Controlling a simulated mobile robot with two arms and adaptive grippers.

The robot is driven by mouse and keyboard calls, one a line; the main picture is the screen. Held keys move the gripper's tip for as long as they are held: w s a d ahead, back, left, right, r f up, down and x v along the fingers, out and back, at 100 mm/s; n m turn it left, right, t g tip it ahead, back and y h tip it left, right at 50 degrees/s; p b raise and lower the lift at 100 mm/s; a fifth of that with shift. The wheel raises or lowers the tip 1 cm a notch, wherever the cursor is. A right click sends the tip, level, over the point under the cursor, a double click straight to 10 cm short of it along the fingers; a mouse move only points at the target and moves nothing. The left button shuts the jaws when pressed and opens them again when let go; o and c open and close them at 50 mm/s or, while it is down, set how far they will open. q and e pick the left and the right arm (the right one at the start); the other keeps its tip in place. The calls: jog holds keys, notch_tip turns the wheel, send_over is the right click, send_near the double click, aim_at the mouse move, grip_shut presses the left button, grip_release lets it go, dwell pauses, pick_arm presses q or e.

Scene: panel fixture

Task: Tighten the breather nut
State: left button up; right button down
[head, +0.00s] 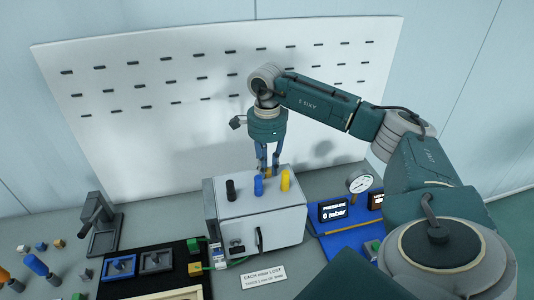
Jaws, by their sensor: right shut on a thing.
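The light grey box (262,222) stands on the bench in the middle of the head view. A small brass-coloured piece, which looks like the breather nut (267,173), is at the back of its top. My right gripper (267,170) points straight down there, its blue fingers shut on the nut. The arm reaches in from the right. Blue posts in front partly hide the fingertips, so the thread and seat of the nut cannot be seen. My left gripper is not in view.
Black (230,190), blue (258,186) and yellow (285,180) posts stand on the box close to the gripper. A pressure display (334,211) reading 0 mbar and a dial gauge (360,183) are at right. A black tray (150,264) lies left. A white pegboard (180,120) stands behind.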

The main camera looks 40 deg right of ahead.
aim_at(267, 172)
jog(key=shift+m, duration=1.8)
jog(key=m+p, duration=0.1)
jog(key=m, duration=0.2)
jog(key=shift+a, duration=0.1)
jog(key=c, duration=1.6)
grip_release()
jog(key=shift+o, duration=0.2)
notch_tip(267, 172, up, 7)
jog(key=p, duration=0.5)
